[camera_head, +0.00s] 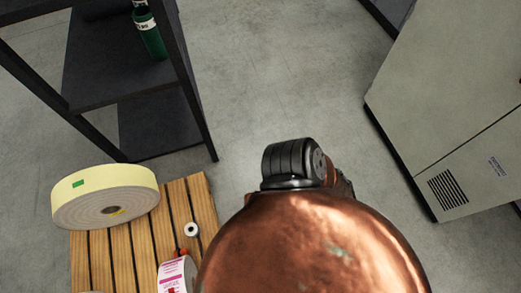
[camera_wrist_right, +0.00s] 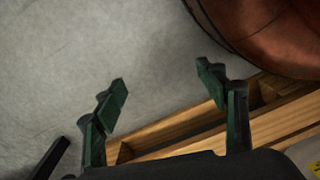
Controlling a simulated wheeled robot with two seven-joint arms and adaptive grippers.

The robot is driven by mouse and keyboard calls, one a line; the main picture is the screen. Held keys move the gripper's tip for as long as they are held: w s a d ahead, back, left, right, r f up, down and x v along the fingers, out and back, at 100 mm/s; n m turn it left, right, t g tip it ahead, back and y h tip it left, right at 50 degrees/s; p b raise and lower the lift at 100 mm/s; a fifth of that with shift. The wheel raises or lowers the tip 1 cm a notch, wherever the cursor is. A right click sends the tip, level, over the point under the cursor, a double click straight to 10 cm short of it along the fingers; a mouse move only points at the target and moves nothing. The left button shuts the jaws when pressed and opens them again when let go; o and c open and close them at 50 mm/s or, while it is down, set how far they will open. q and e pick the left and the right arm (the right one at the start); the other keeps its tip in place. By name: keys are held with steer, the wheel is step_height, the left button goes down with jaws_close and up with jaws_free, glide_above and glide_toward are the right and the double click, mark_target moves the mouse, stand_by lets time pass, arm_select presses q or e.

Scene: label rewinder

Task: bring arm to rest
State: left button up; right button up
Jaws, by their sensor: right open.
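My right gripper (camera_wrist_right: 165,86) shows in the right wrist view. Its two dark green fingers are spread apart with nothing between them. Behind and below them is a wooden slatted frame (camera_wrist_right: 180,133), and grey floor lies beyond. A large reddish-brown rounded body (camera_wrist_right: 275,32) fills the upper right corner, beside the right finger. I cannot tell how far the fingers are from it. Neither gripper shows in the head view, and my left gripper is not seen.
In the head view, a copper-coloured domed body (camera_head: 310,245) with a black ribbed part (camera_head: 290,163) blocks the lower middle. A wooden pallet (camera_head: 125,260) bears a big cream roll (camera_head: 105,195) and smaller rolls. A black shelf (camera_head: 115,75) and grey cabinet (camera_head: 450,110) flank open floor.

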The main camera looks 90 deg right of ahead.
steer(key=s, duration=0.4)
steer(key=shift+s+d, duration=0.2)
steer(key=shift+d, duration=0.2)
arm_select(q)
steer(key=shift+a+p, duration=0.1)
steer(key=shift+p, duration=0.55)
arm_select(e)
steer(key=shift+s, duration=0.1)
arm_select(q)
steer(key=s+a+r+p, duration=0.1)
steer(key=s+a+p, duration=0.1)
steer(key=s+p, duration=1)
steer(key=p, duration=0.4)
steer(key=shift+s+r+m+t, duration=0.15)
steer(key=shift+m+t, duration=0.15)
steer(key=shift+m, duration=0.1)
arm_select(e)
steer(key=s+d+r, duration=0.1)
steer(key=s+d, duration=0.1)
steer(key=s, duration=1)
steer(key=shift+r, duration=0.2)
steer(key=shift+d, duration=0.1)
